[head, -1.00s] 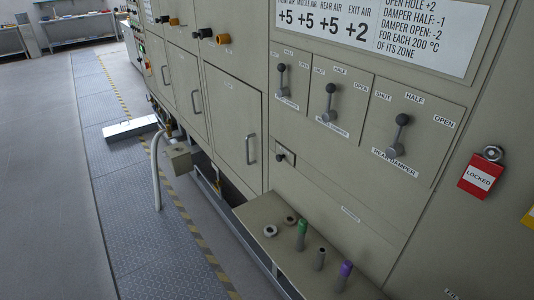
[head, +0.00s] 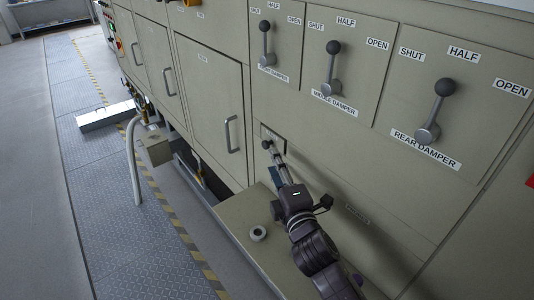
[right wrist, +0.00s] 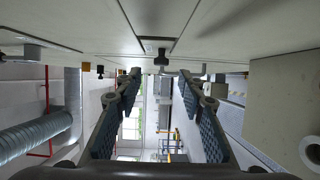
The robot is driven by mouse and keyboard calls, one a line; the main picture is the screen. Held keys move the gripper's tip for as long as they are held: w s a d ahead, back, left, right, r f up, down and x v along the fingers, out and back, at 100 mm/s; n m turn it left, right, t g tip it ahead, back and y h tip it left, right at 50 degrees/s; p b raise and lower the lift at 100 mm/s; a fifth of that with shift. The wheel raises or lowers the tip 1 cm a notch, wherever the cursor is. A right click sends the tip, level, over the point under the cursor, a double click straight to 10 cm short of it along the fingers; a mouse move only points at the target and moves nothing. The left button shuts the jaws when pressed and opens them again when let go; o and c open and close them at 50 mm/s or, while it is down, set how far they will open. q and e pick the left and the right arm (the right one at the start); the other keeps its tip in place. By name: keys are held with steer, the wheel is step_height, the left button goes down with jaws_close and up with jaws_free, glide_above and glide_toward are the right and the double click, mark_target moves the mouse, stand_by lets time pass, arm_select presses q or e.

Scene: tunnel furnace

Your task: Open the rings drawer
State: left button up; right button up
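A small panel with a dark knob (head: 266,144) is set low in the furnace front, right of a door with a bar handle. I cannot read any rings label on it. My right gripper (head: 276,168) reaches up to this knob from below right. In the right wrist view the gripper (right wrist: 160,85) is open, its two dark fingers apart and empty. The knob (right wrist: 162,58) shows ahead, between the lines of the fingertips and apart from them. My left gripper is not in view.
Damper levers (head: 331,68) stand out above. A bent pipe (head: 133,160) and box (head: 155,150) stick out at left.

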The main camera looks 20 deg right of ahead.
mark_target(267, 148)
steer(key=w+p, duration=0.1)
steer(key=w, duration=0.1)
steer(key=shift+w, duration=0.3)
steer(key=w+p, duration=0.1)
steer(key=w, duration=0.3)
steer(key=shift+w+d, duration=0.15)
steer(key=shift+w, duration=0.1)
steer(key=shift+w+f, duration=0.1)
steer(key=shift+w, duration=0.35)
steer(key=shift+c, duration=1.1)
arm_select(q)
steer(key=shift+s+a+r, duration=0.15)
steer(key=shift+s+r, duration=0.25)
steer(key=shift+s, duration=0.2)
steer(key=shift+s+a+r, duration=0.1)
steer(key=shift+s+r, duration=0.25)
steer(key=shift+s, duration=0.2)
arm_select(e)
jaws_close()
